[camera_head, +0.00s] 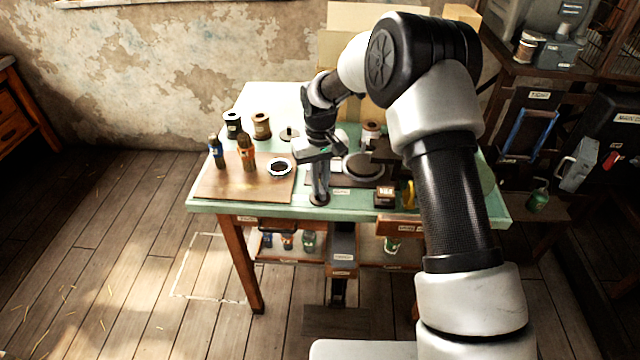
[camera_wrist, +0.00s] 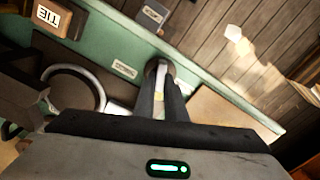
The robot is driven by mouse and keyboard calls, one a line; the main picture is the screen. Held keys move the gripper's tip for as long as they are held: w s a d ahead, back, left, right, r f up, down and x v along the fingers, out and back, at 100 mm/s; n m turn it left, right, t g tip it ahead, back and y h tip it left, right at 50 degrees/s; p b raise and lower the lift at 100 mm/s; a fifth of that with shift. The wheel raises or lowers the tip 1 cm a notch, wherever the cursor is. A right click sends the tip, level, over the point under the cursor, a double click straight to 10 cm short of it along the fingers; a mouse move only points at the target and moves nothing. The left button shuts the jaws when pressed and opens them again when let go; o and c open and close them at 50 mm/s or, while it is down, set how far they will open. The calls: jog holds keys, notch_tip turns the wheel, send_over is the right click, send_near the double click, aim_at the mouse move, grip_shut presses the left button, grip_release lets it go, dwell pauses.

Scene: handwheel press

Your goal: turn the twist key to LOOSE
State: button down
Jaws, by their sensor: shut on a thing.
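My gripper (camera_head: 319,196) points straight down at the front edge of the green table (camera_head: 345,212). Its fingers are shut on the twist key (camera_head: 319,202), a small dark round-based piece at the table edge. In the wrist view my gripper (camera_wrist: 162,72) has its fingertips close together at the key (camera_wrist: 155,65), and the fingers hide most of it. A small white label plate (camera_head: 341,191) lies just right of the key; it also shows in the wrist view (camera_wrist: 124,68). Its lettering is too small to read, and I cannot tell the key's setting.
A brown board (camera_head: 222,187) holds a blue bottle (camera_head: 216,152), an orange bottle (camera_head: 247,155) and a white-rimmed dish (camera_head: 279,167).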

jog(key=n, duration=0.6)
jog(key=shift+n, duration=0.3)
jog(key=n, duration=0.6)
jog(key=shift+n+p, duration=0.3)
jog(key=shift+n, duration=0.1)
jog(key=c, duration=1.8)
grip_release()
notch_tip(320, 180, up, 18)
jog(key=shift+f, duration=0.25)
